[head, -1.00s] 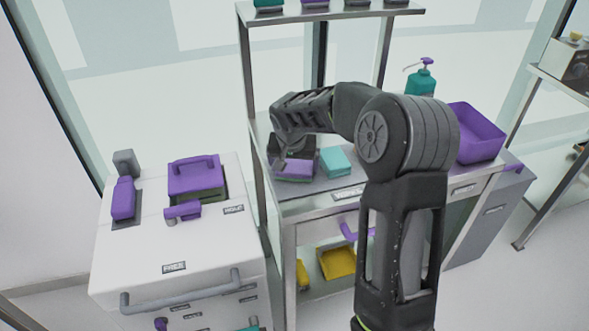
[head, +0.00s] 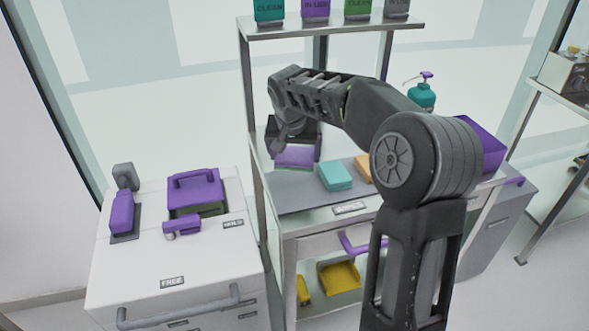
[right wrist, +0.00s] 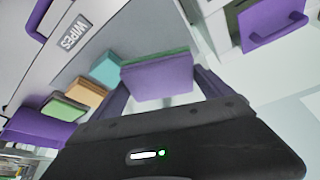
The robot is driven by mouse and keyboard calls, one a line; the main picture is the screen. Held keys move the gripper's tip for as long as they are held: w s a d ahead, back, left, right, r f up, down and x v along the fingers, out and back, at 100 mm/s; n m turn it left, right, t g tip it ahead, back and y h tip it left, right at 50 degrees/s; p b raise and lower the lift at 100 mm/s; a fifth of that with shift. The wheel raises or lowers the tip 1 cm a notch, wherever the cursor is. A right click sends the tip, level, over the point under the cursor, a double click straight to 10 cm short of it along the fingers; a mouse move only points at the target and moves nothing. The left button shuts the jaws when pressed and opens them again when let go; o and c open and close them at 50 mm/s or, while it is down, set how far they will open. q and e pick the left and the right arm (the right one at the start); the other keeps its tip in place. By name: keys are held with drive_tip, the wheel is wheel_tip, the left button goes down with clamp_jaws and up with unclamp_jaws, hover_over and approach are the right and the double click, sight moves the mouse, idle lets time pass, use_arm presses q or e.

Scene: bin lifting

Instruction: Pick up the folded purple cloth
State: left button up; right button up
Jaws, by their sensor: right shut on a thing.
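The folded purple cloth (head: 296,157) is held in my right gripper (head: 292,150), in the air over the left end of the steel cart's top. In the right wrist view the cloth (right wrist: 158,80) sits between the two fingers, with a green layer along its far edge. My right gripper (right wrist: 160,92) is shut on it. The cloth looks clear of the grey mat below. My left gripper is not in view.
A teal folded cloth (head: 336,175) and an orange one (head: 364,168) lie on the grey mat (head: 300,197). A teal pump bottle (head: 421,95) stands behind. A white cabinet (head: 130,270) with a purple-lidded opening (head: 195,186) is left. A shelf (head: 330,24) is above.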

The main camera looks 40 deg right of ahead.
drive_tip(key=shift+r, duration=0.8)
drive_tip(key=shift+f, duration=0.1)
drive_tip(key=s+a+f+n+y, duration=0.1)
drive_tip(key=a+f+n, duration=0.1)
drive_tip(key=a+f, duration=0.2)
drive_tip(key=s+a+f+n+y, duration=0.1)
drive_tip(key=a+f+n, duration=0.2)
drive_tip(key=a, duration=0.8)
drive_tip(key=s+a+f+n+t+y, duration=0.1)
drive_tip(key=a+f+n, duration=0.2)
drive_tip(key=a+f, duration=0.2)
drive_tip(key=a, duration=0.3)
drive_tip(key=shift+s, duration=0.4)
